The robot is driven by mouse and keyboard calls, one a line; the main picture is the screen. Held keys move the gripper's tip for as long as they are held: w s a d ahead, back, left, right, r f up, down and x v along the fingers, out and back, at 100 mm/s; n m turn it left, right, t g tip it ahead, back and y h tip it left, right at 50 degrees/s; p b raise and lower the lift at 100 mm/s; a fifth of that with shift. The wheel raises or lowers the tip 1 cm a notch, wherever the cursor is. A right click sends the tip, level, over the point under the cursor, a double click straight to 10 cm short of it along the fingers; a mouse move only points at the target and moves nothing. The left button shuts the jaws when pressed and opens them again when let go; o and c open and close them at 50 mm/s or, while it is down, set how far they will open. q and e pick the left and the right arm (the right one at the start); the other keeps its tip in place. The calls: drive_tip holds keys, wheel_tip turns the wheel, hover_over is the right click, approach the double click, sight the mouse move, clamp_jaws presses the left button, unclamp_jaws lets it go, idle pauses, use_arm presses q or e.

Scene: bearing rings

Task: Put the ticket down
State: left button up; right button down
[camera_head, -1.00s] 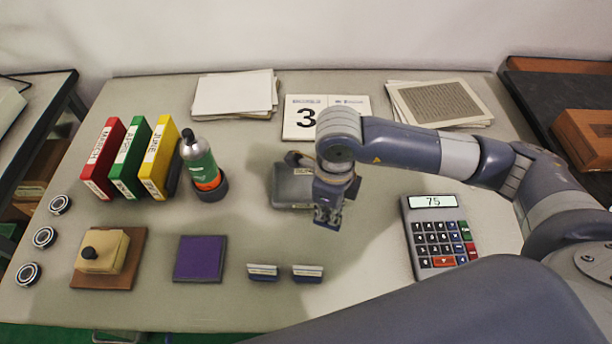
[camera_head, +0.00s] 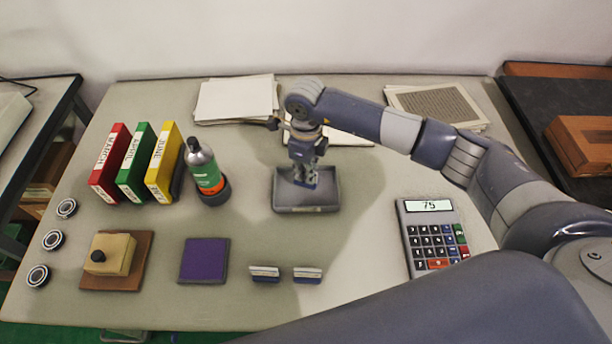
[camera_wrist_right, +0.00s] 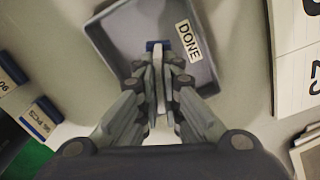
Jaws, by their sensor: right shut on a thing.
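My right gripper (camera_head: 304,184) is shut on a ticket (camera_wrist_right: 157,62), a thin white piece with a blue top edge, in the right wrist view. The gripper points down over the grey tray (camera_head: 322,209), which carries a white "DONE" label (camera_wrist_right: 188,41). In the wrist view the tray (camera_wrist_right: 104,38) lies below the fingers. I cannot tell whether the ticket touches the tray floor. Two similar tickets, a left one (camera_head: 264,273) and a right one (camera_head: 307,274), stand on the desk in front of the tray. My left gripper is not in view.
A calculator (camera_head: 432,238) is at the right. A green bottle (camera_head: 206,172) and coloured binders (camera_head: 163,162) stand left of the tray. A purple pad (camera_head: 204,260) and wooden stamp block (camera_head: 112,256) lie in front. A calendar (camera_head: 342,137) is behind the tray.

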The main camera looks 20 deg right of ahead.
sight(303, 184)
wheel_tip(303, 184, down, 2)
drive_tip(key=shift+s+f+p, duration=0.1)
drive_tip(key=shift+f+p, duration=0.1)
drive_tip(key=shift+p, duration=0.2)
drive_tip(key=shift+f, duration=0.4)
drive_tip(key=c, duration=2.2)
unclamp_jaws()
drive_tip(key=o, duration=0.4)
